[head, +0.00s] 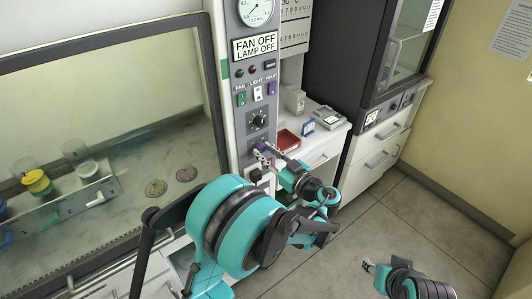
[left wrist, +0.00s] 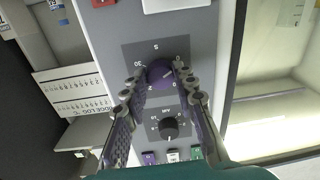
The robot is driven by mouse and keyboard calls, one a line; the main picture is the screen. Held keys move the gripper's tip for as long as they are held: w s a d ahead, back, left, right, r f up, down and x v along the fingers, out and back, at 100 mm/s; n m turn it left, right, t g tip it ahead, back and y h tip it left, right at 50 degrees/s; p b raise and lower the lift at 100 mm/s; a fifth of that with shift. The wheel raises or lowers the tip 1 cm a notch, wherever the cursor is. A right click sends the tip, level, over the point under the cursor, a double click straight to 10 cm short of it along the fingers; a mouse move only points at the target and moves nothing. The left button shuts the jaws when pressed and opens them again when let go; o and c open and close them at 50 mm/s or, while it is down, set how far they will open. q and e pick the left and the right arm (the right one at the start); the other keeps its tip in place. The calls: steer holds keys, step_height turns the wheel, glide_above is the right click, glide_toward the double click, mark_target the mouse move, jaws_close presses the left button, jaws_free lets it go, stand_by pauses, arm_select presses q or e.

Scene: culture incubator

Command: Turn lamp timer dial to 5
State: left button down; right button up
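The lamp timer dial (left wrist: 160,74) is a round purple knob on a dark scale plate. The left wrist view shows it upside down, with marks such as 0, 2, 5 and 30 around it. Its pale pointer line leans toward the 0 mark. My left gripper (left wrist: 160,78) has one fingertip on each side of the knob, and both appear to touch it. In the head view my left gripper (head: 266,154) is at the panel, partly covering the purple dial (head: 265,146). My right gripper (head: 368,266) is low at the right, away from the panel; its finger gap is too small to judge.
A black knob (head: 258,122) sits above the dial, below green, white and purple switches. A sign (head: 255,47) reads FAN OFF, LAMP OFF. The glass-fronted hood (head: 100,95) is at left. A red tray (head: 286,140) lies on the side counter. The floor at right is clear.

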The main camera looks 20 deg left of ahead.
arm_select(q)
steer(key=shift+m, duration=0.3)
steer(key=m, duration=0.3)
steer(key=shift+b, duration=0.4)
steer(key=shift+m+b, duration=0.3)
steer(key=shift+m, duration=1.9)
steer(key=c, duration=1.2)
jaws_free()
steer(key=shift+s, duration=0.1)
